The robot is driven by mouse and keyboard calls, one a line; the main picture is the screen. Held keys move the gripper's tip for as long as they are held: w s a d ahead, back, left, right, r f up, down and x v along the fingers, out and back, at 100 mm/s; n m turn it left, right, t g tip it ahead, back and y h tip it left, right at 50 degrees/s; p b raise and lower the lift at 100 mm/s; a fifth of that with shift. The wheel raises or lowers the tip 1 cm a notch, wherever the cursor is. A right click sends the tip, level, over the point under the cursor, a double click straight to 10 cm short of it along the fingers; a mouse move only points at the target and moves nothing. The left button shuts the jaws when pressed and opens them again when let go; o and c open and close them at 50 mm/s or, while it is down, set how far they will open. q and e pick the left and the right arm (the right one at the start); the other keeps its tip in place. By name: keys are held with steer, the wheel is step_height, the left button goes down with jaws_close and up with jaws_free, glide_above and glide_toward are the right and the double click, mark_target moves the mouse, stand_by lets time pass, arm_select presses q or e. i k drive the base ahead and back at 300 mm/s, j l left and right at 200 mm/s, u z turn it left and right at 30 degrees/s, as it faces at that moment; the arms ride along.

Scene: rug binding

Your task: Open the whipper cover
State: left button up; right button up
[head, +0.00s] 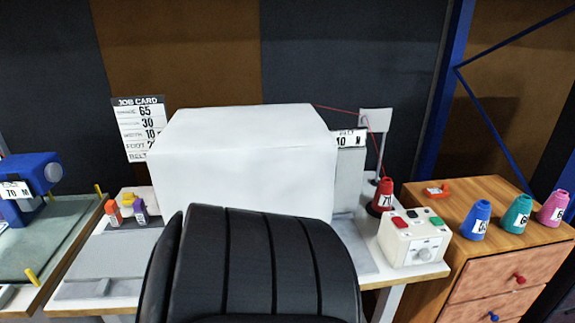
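A large plain white box-shaped cover (240,160), which I take to be the whipper cover, stands over the middle of the work table. Its top and front faces show, and no handle or hinge can be made out. A grey part with a label (348,139) reading "N" shows behind its right side. What is under the cover is hidden. Neither of my grippers is in view.
A black ribbed shape like a chair back (262,268) blocks the table's front middle. A control box (414,237) and red thread cone (382,196) stand right of the cover. Small bottles (127,207) stand left. A wooden drawer cabinet (500,254) carries several cones.

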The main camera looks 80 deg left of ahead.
mark_target(279, 159)
steer(key=u, duration=0.4)
steer(key=j+u, duration=0.1)
steer(key=u, duration=0.65)
steer(key=i+u, duration=0.1)
steer(key=u, duration=0.3)
